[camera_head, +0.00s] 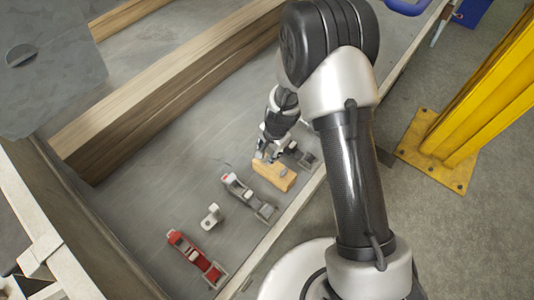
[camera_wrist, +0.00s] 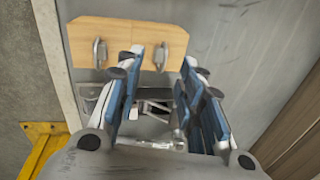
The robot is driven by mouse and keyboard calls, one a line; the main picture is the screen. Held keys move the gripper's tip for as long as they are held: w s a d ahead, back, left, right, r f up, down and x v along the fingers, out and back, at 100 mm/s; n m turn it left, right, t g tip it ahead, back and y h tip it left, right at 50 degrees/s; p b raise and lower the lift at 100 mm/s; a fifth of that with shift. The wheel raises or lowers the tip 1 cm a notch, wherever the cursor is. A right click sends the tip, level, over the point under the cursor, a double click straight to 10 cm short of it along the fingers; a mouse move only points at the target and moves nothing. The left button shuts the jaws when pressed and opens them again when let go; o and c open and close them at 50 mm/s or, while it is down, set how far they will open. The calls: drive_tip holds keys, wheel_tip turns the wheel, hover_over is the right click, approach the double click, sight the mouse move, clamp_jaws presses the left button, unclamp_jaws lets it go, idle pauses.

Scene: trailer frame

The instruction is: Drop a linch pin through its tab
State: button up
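A tan wooden block (camera_head: 274,174) sits on the grey deck just below my gripper (camera_head: 266,155) in the head view. In the wrist view the block (camera_wrist: 85,40) fills the top left, with two metal loops, likely linch pins, on it: a left one (camera_wrist: 99,53) and a right one (camera_wrist: 161,57). My gripper (camera_wrist: 162,62) has blue-padded fingers set apart, with the right loop showing in the gap between the tips. I cannot tell its depth relative to them. Metal parts (camera_wrist: 152,108) show behind the fingers, partly hidden. I cannot make out a tab with its hole.
On the deck lie a grey latch-like fitting (camera_head: 250,197), a small pale bracket (camera_head: 212,217) and a red fitting (camera_head: 195,257). Another fitting (camera_head: 308,160) is right of the gripper. A long timber beam (camera_head: 170,95) lies behind. A yellow post (camera_head: 490,95) stands right, off the deck.

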wheel_tip(320, 180, up, 12)
drive_tip(key=s+d+p, duration=0.1)
drive_tip(key=p, duration=0.2)
drive_tip(key=shift+s+d+r, duration=0.2)
drive_tip(key=shift+s+d, duration=0.1)
